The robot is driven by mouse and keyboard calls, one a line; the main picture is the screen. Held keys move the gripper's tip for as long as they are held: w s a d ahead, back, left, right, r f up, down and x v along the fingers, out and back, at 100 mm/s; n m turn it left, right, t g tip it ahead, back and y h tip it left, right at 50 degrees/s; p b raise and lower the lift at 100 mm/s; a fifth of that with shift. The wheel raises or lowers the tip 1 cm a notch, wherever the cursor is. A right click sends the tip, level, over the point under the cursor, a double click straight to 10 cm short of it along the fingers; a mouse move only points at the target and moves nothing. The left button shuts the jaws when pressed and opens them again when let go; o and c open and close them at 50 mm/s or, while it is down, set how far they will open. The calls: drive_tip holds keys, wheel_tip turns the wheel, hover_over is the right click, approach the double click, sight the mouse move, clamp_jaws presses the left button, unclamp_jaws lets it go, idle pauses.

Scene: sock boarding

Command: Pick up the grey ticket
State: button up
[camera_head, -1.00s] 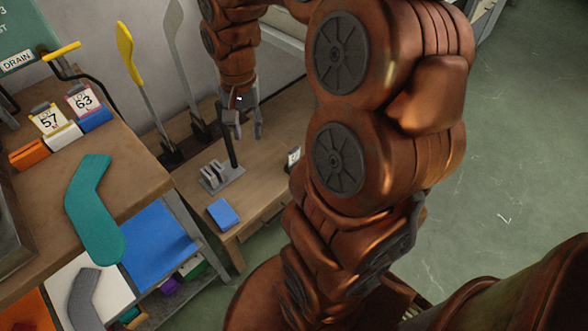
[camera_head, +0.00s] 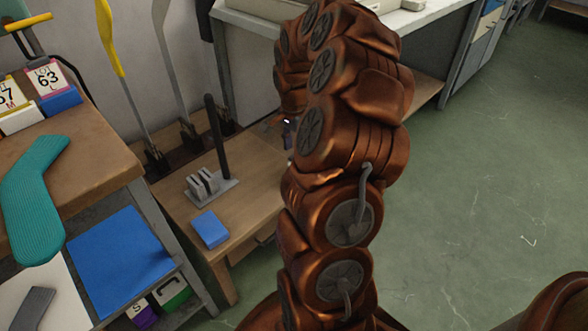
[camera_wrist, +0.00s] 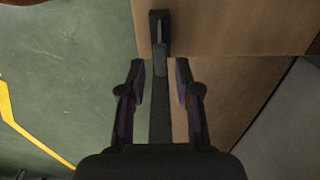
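I cannot make out the grey ticket with certainty in either current view. In the wrist view a small dark holder with a grey slotted piece (camera_wrist: 160,45) stands by the wooden edge, just ahead of the fingertips. I cannot tell whether the ticket is part of it. My gripper (camera_wrist: 160,68) is open, its two dark fingers apart on either side of a dark strip that runs below the holder; nothing is visibly gripped. In the head view my gripper (camera_head: 288,132) is mostly hidden behind my arm, over the right side of the low wooden table (camera_head: 255,185).
The low table holds a black post on a grey base (camera_head: 215,185), a blue block (camera_head: 209,229) and upright paddles (camera_head: 122,65) at the back. A higher bench on the left carries a teal sock form (camera_head: 30,205) and numbered tickets (camera_head: 47,77). Green floor (camera_head: 470,190) is open at right.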

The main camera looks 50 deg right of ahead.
wheel_tip(320, 180, down, 7)
drive_tip(key=b, duration=0.2)
drive_tip(key=shift+d+r+b, duration=0.1)
drive_tip(key=shift+r+b, duration=0.05)
drive_tip(key=shift+b, duration=0.2)
drive_tip(key=shift+r, duration=0.1)
clamp_jaws()
